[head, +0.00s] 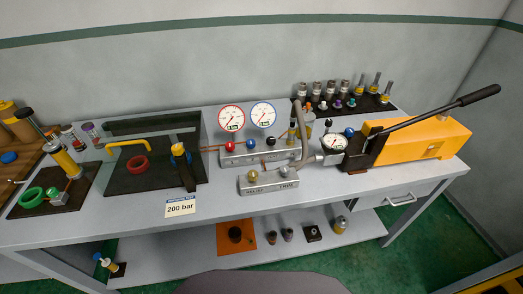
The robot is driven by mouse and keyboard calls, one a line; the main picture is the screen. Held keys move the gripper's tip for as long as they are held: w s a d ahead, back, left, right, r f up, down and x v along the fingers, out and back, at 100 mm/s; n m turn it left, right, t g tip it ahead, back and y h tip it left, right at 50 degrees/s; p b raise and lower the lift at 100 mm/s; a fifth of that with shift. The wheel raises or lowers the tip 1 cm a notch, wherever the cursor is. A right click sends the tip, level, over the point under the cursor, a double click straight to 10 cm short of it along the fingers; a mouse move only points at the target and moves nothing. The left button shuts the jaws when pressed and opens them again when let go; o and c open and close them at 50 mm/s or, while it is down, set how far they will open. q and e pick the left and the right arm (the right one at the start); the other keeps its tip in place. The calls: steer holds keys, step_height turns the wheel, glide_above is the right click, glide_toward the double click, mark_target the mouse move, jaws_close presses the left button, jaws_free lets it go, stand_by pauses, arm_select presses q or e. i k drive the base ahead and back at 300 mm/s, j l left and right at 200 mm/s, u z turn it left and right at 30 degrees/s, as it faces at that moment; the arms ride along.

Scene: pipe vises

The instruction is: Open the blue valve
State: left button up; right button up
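A metal block (258,155) carries a red knob (230,145), a blue knob (251,144) and a black knob (271,142) in a row below two round gauges. The blue knob stands under the blue-rimmed gauge (263,115), and the red-rimmed gauge (231,118) is to its left. Another blue knob (349,132) stands by the small gauge near the yellow pump. Which blue knob is the blue valve, and whether it is open or closed, I cannot tell. Neither of my grippers is in view.
A yellow hand pump (425,138) with a long black lever fills the table's right end. A transparent-screened test area (150,170) with a red ring and a yellow bent pipe is left of the gauges. A "200 bar" sign (180,207) stands at the table's front. Bare table lies in front.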

mark_target(251, 143)
steer(key=k+j+z, duration=0.2)
steer(key=j+z, duration=0.15)
steer(key=k+j+z, duration=0.2)
steer(key=j+z, duration=0.2)
